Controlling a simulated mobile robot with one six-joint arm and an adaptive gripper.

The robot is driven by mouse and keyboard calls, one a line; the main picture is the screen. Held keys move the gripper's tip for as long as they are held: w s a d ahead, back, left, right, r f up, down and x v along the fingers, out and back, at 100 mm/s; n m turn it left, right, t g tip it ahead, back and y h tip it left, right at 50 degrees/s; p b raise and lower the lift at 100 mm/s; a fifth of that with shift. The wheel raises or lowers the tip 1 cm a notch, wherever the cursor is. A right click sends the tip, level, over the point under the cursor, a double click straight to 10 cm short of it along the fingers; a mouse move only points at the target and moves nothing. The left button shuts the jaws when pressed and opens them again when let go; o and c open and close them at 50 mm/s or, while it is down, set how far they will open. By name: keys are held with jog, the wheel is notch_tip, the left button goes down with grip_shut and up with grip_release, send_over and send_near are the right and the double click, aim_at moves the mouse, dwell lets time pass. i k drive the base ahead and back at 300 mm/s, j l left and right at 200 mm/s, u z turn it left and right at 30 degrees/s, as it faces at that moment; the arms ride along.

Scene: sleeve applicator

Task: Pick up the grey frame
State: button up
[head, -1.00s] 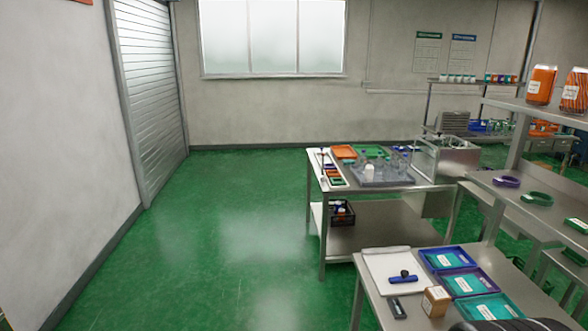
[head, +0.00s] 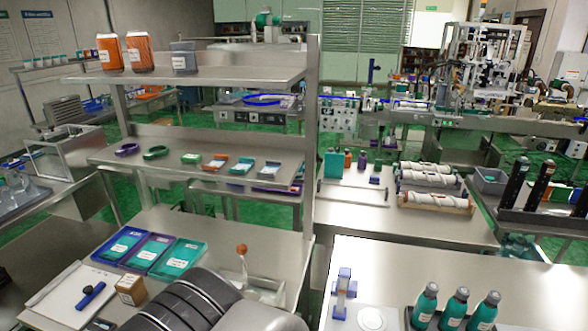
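A small grey frame (head: 269,172) with a white label appears to lie at the right end of the row on the middle shelf (head: 215,188), near the upright post; it is small and its exact shape is hard to tell. To its left, in the same row, lie a teal frame (head: 241,168), an orange frame (head: 215,162), a green frame (head: 191,158), a green ring (head: 156,153) and a purple ring (head: 127,150). Dark, rounded parts of my own arm fill the bottom edge of the head view. My gripper is not in view.
Orange jars (head: 138,52) and a grey jar (head: 184,57) stand on the top shelf (head: 200,78). Below, the bench holds labelled trays (head: 150,251), a clipboard (head: 72,293) and a brown box (head: 131,289). A metal post (head: 311,150) stands right of the shelves. Teal bottles (head: 458,308) stand bottom right.

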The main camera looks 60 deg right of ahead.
aim_at(271, 168)
jog(key=z, duration=1.7)
